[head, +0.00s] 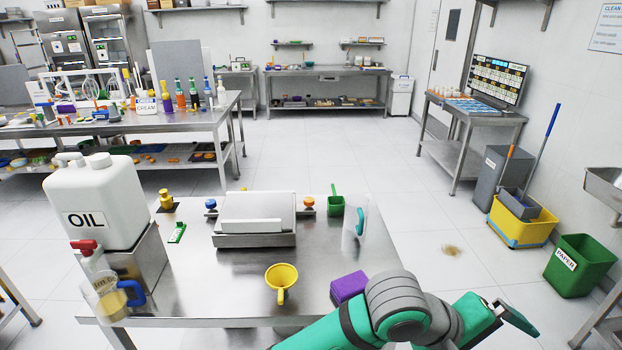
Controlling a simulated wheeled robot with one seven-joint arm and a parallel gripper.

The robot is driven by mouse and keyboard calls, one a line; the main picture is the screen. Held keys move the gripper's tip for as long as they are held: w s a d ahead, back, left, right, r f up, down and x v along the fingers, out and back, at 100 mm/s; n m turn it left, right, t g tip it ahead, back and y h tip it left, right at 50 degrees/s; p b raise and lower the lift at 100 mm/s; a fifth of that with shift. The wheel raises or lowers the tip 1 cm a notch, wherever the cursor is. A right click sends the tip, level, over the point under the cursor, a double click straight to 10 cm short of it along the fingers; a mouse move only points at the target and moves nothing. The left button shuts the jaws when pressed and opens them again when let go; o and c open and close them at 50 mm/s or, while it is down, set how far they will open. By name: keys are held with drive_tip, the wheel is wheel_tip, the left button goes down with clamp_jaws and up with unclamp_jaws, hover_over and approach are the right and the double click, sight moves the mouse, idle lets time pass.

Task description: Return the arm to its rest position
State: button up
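My green and grey arm (398,305) is folded across the bottom right of the head view, in front of the table's near right corner. Its far end runs to the right, where a green and dark part (515,318) shows over the floor. No held object shows.
The steel table (215,285) bears a white oil canister (98,200), a jug (105,298), a yellow funnel (282,278), a scale (255,220), a clear jug (354,222) and a purple block (349,287) close by my arm. Bins (580,265) stand at right; floor between is open.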

drive_tip(key=w+d+r+t+h, duration=0.3)
drive_tip(key=d+r+h, duration=0.1)
drive_tip(key=r+h, duration=0.2)
drive_tip(key=w+a+f+n+t+h, duration=0.1)
drive_tip(key=w+a+n+t, duration=0.35)
drive_tip(key=t, duration=0.25)
drive_tip(key=s+a+f+n+t+y, duration=0.1)
drive_tip(key=a+f+n+t+y, duration=0.5)
drive_tip(key=a+f+y, duration=0.6)
drive_tip(key=s+a+f+m+y, duration=0.4)
drive_tip(key=s+a+f, duration=0.75)
drive_tip(key=f, duration=0.35)
drive_tip(key=s+a+f+m, duration=0.1)
drive_tip(key=s+a+m, duration=0.3)
drive_tip(key=s, duration=0.3)
drive_tip(key=s+a+m+g+y, duration=0.1)
drive_tip(key=s+a+m, duration=0.2)
drive_tip(key=s, duration=0.5)
drive_tip(key=shift+a+f+m, duration=0.35)
drive_tip(key=shift+a, duration=0.05)
